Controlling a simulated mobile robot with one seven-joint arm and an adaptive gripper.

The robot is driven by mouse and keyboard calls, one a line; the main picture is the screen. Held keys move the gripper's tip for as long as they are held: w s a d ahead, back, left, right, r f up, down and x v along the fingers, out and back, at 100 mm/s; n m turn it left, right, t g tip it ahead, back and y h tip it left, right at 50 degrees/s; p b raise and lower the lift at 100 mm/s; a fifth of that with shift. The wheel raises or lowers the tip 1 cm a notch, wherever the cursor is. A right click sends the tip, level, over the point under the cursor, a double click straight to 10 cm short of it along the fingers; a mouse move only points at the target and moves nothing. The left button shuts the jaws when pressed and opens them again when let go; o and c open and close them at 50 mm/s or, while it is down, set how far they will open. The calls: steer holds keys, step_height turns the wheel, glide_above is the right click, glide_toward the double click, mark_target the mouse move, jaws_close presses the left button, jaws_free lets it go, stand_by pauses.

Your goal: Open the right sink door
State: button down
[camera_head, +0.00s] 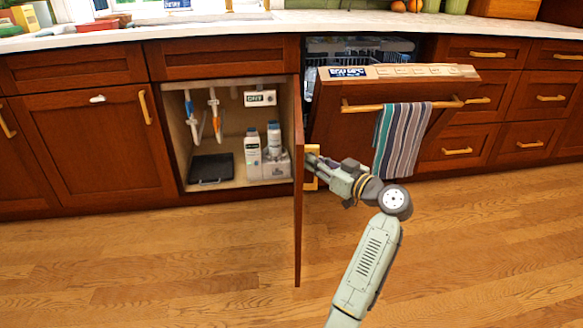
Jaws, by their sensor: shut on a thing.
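The right sink door (298,190) is dark red-brown wood and stands swung out toward me, seen nearly edge-on. The sink cabinet (223,138) behind it is open to view. My gripper (311,168) is at the right side of the door, by its outer face, at the yellow handle (311,184). It is shut on the handle; the fingertips are small and partly hidden against the handle and door.
Bottles (253,154) and a black tray (211,168) are inside the cabinet. The dishwasher door (340,130) leans partly open just right of my gripper, with a striped towel (400,140) on its bar. The wooden floor (150,270) in front is clear.

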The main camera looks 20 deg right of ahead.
steer(key=shift+s+d+f+n+y, duration=0.1)
steer(key=shift+s+d+n+y, duration=0.1)
steer(key=shift+d, duration=0.35)
steer(key=shift+s+d+n+y, duration=0.1)
steer(key=shift+s+d+y, duration=0.1)
steer(key=shift+d, duration=0.35)
steer(key=shift+g, duration=0.3)
steer(key=c, duration=1.6)
jaws_free()
steer(key=shift+s, duration=0.1)
steer(key=v, duration=1.2)
steer(key=shift+s+f, duration=0.1)
